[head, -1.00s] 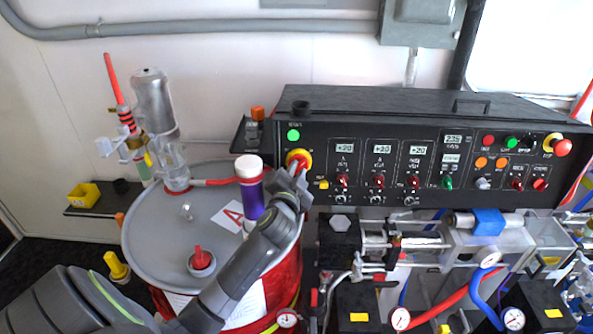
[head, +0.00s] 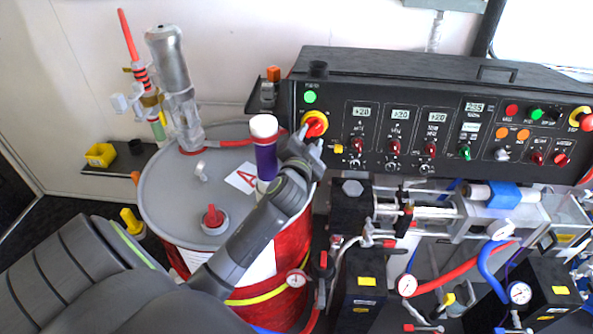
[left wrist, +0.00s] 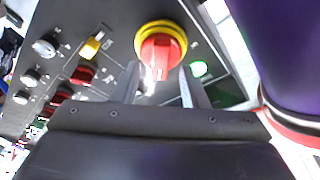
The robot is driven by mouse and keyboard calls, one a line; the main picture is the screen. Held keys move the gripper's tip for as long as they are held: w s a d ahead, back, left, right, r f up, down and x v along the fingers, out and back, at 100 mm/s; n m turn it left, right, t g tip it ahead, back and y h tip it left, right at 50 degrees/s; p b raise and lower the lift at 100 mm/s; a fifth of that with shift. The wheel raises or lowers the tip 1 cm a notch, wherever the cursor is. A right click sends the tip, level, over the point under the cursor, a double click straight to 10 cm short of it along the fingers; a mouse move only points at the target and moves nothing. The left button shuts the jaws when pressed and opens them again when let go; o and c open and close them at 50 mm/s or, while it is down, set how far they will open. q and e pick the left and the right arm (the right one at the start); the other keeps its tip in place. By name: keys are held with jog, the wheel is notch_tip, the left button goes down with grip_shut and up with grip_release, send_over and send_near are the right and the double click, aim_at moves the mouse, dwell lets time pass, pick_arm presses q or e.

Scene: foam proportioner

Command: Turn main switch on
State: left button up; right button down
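The main switch, a red rotary knob on a yellow ring (head: 315,123), is at the left end of the black control panel. The knob also shows at the top middle of the left wrist view (left wrist: 162,54), pointing down in that picture. My left gripper (head: 308,146) is at the panel just below the switch in the head view. In the left wrist view its two fingers (left wrist: 160,86) stand apart, with the knob between and just beyond their tips. No contact shows clearly. A green lamp (head: 310,97) above the switch is lit. My right gripper is not in view.
A white-capped purple bottle (head: 265,155) stands close beside my left gripper on the grey-lidded red drum (head: 160,205). A yellow button (left wrist: 90,46) and several red knobs lie beside the switch. Hoses and gauges (head: 407,285) fill the space below the panel.

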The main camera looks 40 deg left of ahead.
pick_arm(q)
jog(key=b+v, duration=0.4)
jog(key=v, duration=1.1)
jog(key=shift+s, duration=0.1)
